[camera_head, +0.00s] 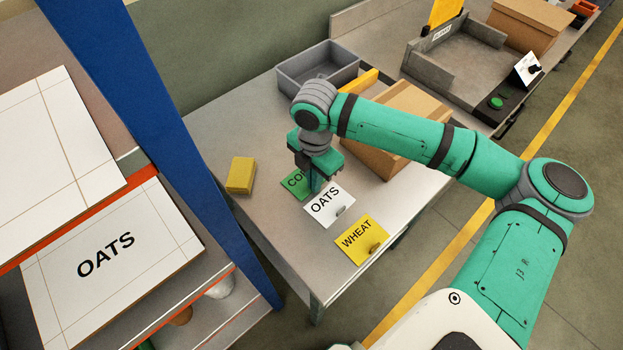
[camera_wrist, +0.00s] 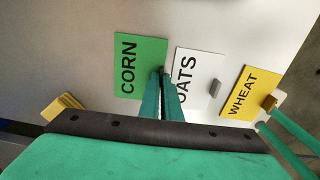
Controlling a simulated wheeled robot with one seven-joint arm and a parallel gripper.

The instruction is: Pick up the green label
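The green label (camera_head: 294,184), marked CORN, is partly hidden behind my gripper in the head view. In the wrist view the green label (camera_wrist: 138,66) shows in full except near its right edge. My gripper (camera_head: 315,183) points down at that edge. In the wrist view the two fingers of my gripper (camera_wrist: 163,76) are close together, with a small dark tab of the label between their tips. The label looks flat, at or very near the table top; I cannot tell if there is a gap under it.
The white OATS label (camera_head: 325,204) and yellow WHEAT label (camera_head: 359,240) lie to the right on the table (camera_head: 262,222). A yellow block (camera_head: 241,175) is to the left. A grey bin (camera_head: 318,68) and cardboard box (camera_head: 400,130) stand behind. A blue post (camera_head: 160,130) stands left.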

